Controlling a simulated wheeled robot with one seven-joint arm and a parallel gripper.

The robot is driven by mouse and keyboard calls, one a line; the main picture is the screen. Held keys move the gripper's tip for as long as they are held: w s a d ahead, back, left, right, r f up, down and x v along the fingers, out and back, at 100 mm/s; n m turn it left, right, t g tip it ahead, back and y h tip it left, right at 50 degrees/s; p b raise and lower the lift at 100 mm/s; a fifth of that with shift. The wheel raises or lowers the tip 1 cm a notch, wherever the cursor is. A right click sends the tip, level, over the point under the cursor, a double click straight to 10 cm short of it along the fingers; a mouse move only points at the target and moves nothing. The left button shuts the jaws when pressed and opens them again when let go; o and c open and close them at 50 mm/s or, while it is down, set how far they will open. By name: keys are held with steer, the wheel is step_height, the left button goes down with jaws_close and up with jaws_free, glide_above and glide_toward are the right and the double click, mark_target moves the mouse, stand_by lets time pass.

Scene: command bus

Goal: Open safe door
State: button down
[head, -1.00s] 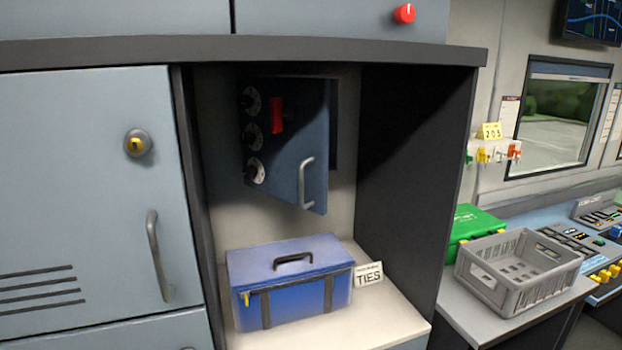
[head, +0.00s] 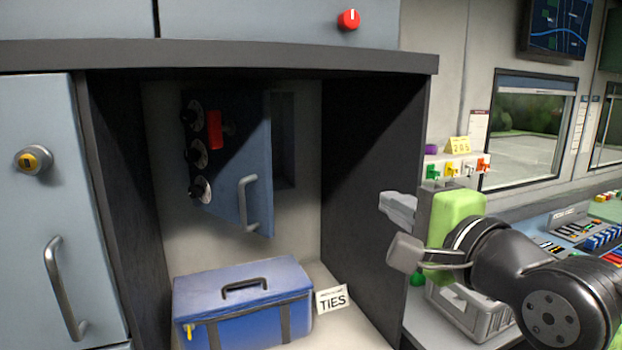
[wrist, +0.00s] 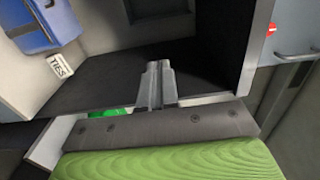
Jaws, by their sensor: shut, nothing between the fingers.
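The dark blue safe door (head: 240,165) hangs on the back wall of the recess and stands ajar, with its handle side swung out towards me. It has a grey bar handle (head: 247,202), a red part (head: 214,134) and several round dials along its left side. A strip of the dark safe opening (head: 285,140) shows to its right. My gripper (head: 390,207) is at the right front edge of the recess, well to the right of the handle and not touching the door. In the wrist view its fingers (wrist: 156,70) are together and empty.
A blue case (head: 245,300) and a TIES card (head: 332,299) stand on the recess floor below the safe. The recess's dark right wall (head: 375,160) is beside my gripper. A grey crate (head: 448,310) is behind my arm. The space before the door is clear.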

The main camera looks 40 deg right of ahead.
steer(key=p+x, duration=0.7)
steer(key=x, duration=2.3)
steer(key=shift+f, duration=0.2)
